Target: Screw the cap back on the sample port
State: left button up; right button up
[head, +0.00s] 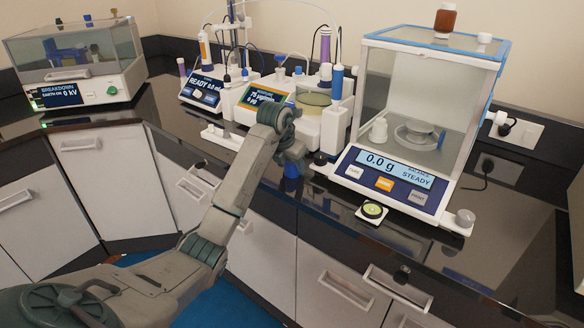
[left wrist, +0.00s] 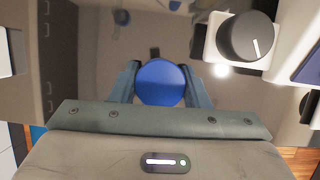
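A round blue cap (left wrist: 160,82) sits between the two fingers of my left gripper (left wrist: 160,92) in the left wrist view, with a finger against each side. In the head view my left gripper (head: 291,166) is over the front edge of the counter, and the blue of the cap (head: 291,170) shows below the wrist. Whether anything is under the cap is hidden. I cannot make out a sample port in either view. My right gripper is in neither view.
A black knob on a white unit (left wrist: 245,38) is close at the gripper's right. A balance (head: 390,170) with a glass case stands to the right, with a small dish (head: 372,211) in front. Bench meters (head: 260,95) stand behind. A breakdown tester (head: 80,75) is far left.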

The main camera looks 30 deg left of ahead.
pick_arm(q)
jog(key=shift+c, duration=0.9)
jog(key=shift+r+p, duration=2.05)
jog(key=shift+r, duration=0.5)
